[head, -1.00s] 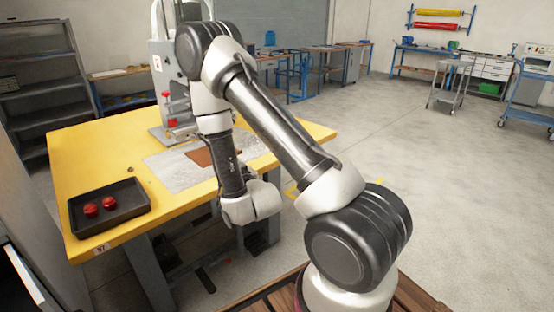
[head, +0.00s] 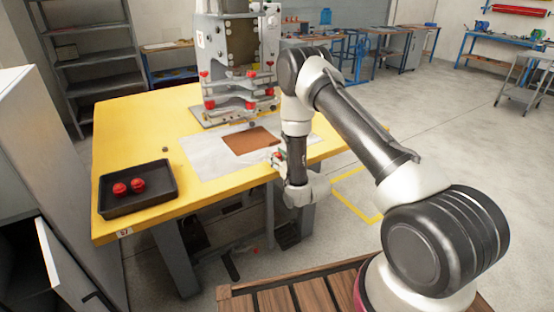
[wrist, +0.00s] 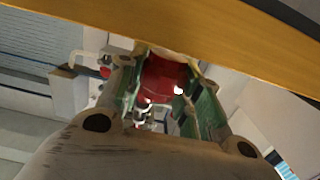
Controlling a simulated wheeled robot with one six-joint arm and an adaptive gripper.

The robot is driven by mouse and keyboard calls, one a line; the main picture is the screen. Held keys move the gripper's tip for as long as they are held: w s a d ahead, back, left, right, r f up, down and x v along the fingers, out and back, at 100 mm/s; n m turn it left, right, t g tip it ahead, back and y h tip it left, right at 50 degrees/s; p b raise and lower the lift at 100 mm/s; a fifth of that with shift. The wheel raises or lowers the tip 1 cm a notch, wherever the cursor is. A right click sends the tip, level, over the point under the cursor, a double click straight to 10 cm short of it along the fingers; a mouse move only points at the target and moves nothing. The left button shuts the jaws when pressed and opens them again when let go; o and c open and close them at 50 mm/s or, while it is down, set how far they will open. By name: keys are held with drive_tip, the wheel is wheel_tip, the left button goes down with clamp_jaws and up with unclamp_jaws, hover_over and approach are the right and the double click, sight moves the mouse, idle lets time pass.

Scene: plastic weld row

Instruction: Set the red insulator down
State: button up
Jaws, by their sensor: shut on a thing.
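My gripper (wrist: 165,92) is shut on a red insulator (wrist: 163,78), which sits between its green-lined fingers in the wrist view. In the head view my gripper (head: 279,156) is small and partly hidden by my arm, at the table's right front edge. The yellow table (head: 125,130) carries a black tray (head: 158,198) at its left front corner. Two more red insulators, one on the left (head: 120,189) and one on the right (head: 138,184), sit in the tray. The tray's right part is empty.
A grey press (head: 238,50) with red knobs stands at the table's back. A brown sheet (head: 250,140) lies on a pale mat (head: 205,158) before it. A small dark piece (head: 166,149) lies behind the tray. In the wrist view a yellow edge (wrist: 200,25) crosses close by.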

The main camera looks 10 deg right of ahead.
drive_tip(key=shift+f, duration=0.4)
drive_tip(key=shift+f, duration=0.1)
drive_tip(key=o, duration=1)
drive_tip(key=shift+a, duration=0.1)
drive_tip(key=shift+o, duration=0.2)
